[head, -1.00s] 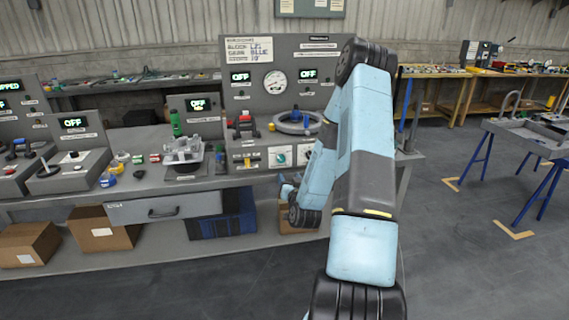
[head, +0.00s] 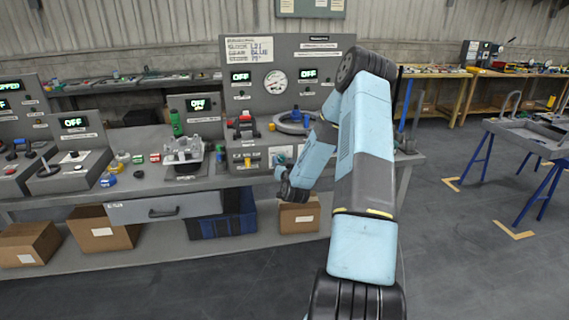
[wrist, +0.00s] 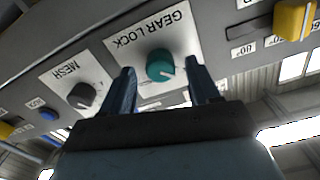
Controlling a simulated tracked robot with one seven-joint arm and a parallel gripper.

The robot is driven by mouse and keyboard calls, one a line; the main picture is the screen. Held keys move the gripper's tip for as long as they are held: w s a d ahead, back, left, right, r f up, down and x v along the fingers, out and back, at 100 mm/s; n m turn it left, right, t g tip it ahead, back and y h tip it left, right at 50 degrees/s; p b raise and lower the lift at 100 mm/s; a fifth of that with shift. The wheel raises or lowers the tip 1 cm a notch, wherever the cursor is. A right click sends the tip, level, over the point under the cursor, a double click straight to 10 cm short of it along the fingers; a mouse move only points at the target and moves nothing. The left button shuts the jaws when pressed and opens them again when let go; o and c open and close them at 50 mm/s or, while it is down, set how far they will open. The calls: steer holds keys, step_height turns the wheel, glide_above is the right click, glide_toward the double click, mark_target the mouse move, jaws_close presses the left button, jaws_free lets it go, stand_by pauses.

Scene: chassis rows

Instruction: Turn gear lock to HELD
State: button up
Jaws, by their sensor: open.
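The gear lock knob (wrist: 160,66) is a round teal knob on a white plate labelled GEAR LOCK, seen upside down in the wrist view. A pale pointer mark shows on its edge, but I cannot read its setting. My gripper (wrist: 160,78) is open, with one dark blue finger on each side of the knob in the picture. I cannot tell whether the fingertips touch it. In the head view, my gripper (head: 279,180) is partly visible before the grey console (head: 258,143), close to the teal knob (head: 278,157).
A yellow handle (wrist: 293,19) is on the other side. A grey drawer (head: 164,208) is below the bench top.

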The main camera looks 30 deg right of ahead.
steer(key=c, duration=1)
steer(key=shift+s+d, duration=0.1)
steer(key=shift+d, duration=0.35)
steer(key=shift+a, duration=0.35)
steer(key=shift+c, duration=0.2)
steer(key=m, duration=0.4)
steer(key=shift+f+m, duration=0.1)
steer(key=shift+m, duration=0.3)
steer(key=m, duration=0.4)
steer(key=shift+d+f+m, duration=0.1)
steer(key=shift+m, duration=0.2)
steer(key=shift+s+f+m, duration=0.1)
steer(key=shift+m, duration=2)
steer(key=shift+f+m, duration=0.1)
steer(key=shift+m, duration=2)
